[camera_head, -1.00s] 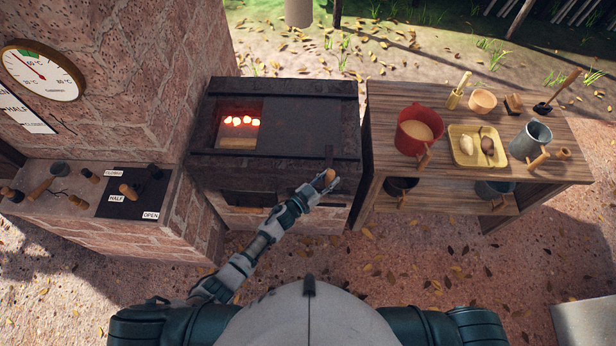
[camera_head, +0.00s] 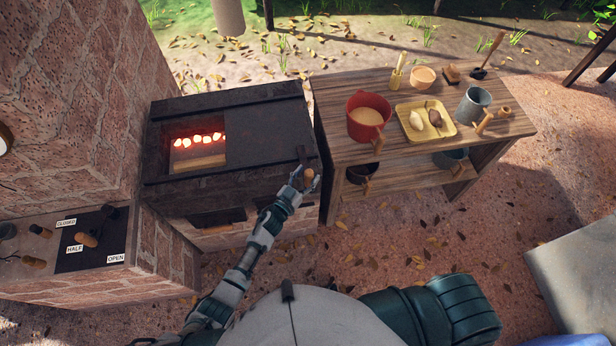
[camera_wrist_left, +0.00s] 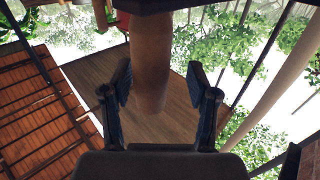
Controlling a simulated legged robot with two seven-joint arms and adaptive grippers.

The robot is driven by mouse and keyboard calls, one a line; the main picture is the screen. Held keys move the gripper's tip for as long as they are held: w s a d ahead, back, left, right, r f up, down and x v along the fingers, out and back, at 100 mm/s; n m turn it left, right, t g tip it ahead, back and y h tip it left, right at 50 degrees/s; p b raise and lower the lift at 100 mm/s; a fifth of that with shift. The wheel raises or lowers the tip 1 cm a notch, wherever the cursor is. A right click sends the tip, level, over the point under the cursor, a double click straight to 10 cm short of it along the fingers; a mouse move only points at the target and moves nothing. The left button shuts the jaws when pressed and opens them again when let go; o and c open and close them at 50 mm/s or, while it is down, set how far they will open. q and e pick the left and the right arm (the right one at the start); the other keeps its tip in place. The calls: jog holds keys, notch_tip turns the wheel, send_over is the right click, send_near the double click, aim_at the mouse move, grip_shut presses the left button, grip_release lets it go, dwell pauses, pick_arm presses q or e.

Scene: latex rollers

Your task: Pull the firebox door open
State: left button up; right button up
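The dark metal firebox (camera_head: 180,190) stands left of the wooden table. Its flat door panel (camera_head: 262,135) covers the right part of the front, and the opening (camera_head: 198,147) on the left shows glowing coals. The door's wooden handle (camera_head: 308,179) is at the panel's right end. My left gripper (camera_head: 303,180) is at this handle. In the left wrist view, the fingers (camera_wrist_left: 158,75) stand apart on either side of the brown handle (camera_wrist_left: 151,60), with small gaps visible. Firm contact cannot be made out. My right gripper is out of view.
The wooden table (camera_head: 320,95) beside the firebox holds a red pot (camera_head: 366,118), a yellow tray (camera_head: 403,106) and a grey mug (camera_head: 474,104). A brick ledge with levers (camera_head: 90,238) is at left. A grey slab (camera_head: 585,275) lies at right.

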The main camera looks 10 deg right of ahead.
pick_arm(q)
jog(key=shift+s+f, duration=0.15)
jog(key=shift+s, duration=0.15)
jog(key=v, duration=1.1)
jog(key=shift+a, duration=0.3)
jog(key=shift+s+d, duration=0.1)
jog(key=shift+d, duration=0.15)
